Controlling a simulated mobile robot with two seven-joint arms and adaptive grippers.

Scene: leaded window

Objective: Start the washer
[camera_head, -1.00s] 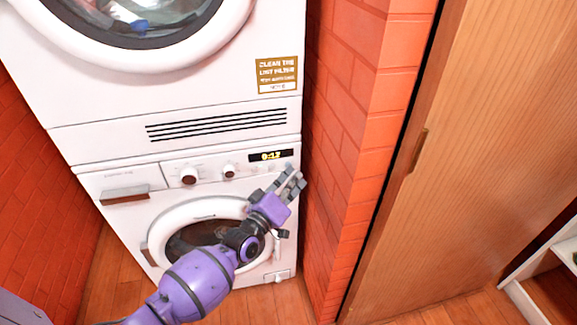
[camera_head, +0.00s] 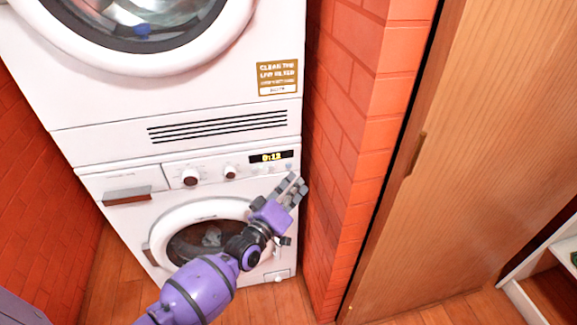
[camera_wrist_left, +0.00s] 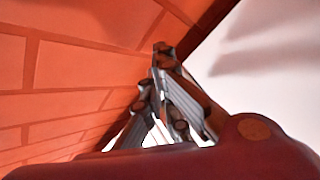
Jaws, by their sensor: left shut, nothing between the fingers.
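The white washer (camera_head: 115,180) is the lower machine of a stack. Its round door (camera_head: 170,222) is closed, and pale cloth shows behind the glass. Its panel has two knobs (camera_head: 190,178), small buttons and a lit display (camera_head: 271,157) reading 0:12. My left gripper (camera_head: 296,182) is shut and empty, just below the display at the panel's right end. It hides part of the panel's lower right; I cannot tell whether it touches a button. In the left wrist view its fingers (camera_wrist_left: 163,60) come together between brick and a white surface. My right gripper is not in view.
A white dryer (camera_head: 90,100) with a round door sits above the washer. A brick wall (camera_head: 345,120) stands close on the right of the machines, beside my left gripper. A wooden door (camera_head: 480,150) is farther right. Wooden floor (camera_head: 430,303) lies in front.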

